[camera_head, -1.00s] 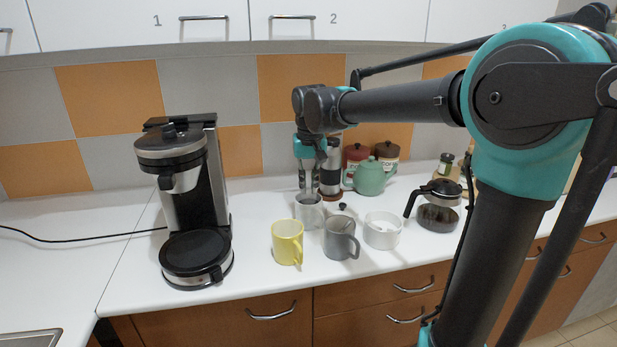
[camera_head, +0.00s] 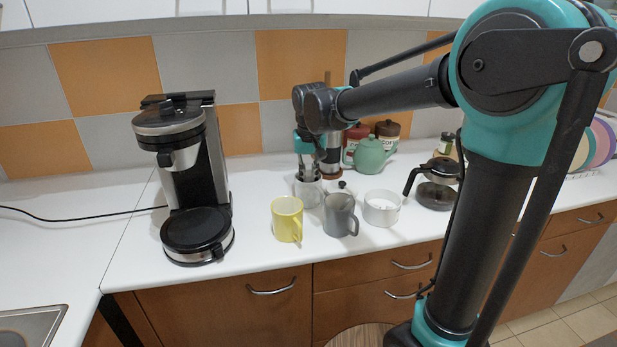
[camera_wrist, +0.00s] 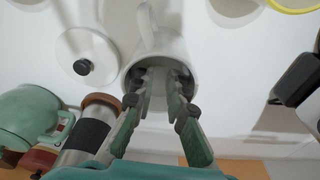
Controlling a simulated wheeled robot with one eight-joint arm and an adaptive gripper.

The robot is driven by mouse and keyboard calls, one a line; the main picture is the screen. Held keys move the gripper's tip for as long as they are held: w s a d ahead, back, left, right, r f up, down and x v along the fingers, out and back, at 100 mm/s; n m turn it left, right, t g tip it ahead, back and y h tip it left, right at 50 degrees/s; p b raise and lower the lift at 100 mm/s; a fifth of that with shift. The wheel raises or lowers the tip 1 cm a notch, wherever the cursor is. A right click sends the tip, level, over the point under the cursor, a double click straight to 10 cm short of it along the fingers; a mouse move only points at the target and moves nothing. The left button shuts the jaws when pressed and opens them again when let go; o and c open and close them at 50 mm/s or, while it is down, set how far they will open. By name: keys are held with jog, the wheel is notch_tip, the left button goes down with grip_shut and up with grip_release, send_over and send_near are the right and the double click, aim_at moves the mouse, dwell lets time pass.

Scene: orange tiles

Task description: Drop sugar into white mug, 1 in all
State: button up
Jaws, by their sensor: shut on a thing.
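The white mug (camera_head: 308,194) stands upright on the counter behind the yellow and grey mugs. In the wrist view the white mug (camera_wrist: 165,48) shows its handle and dark opening. My gripper (camera_head: 309,176) points down at the mug, and in the wrist view its fingertips (camera_wrist: 163,80) reach into the mouth. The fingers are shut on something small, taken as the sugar. The sugar itself is hidden between the fingertips and by the mug's rim.
A yellow mug (camera_head: 287,219) and grey mug (camera_head: 340,216) stand in front. A white lid with a black knob (camera_wrist: 85,58) lies beside the mug. A steel flask (camera_head: 331,160), green teapot (camera_head: 370,155) and glass coffee pot (camera_head: 437,194) stand nearby; a coffee maker (camera_head: 190,180) is left.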

jog(key=o, duration=0.8)
jog(key=shift+c, duration=0.2)
jog(key=shift+c, duration=0.5)
grip_shut()
dwell(0.4)
notch_tip(320, 180, up, 9)
dwell(1.0)
jog(key=shift+s, duration=0.1)
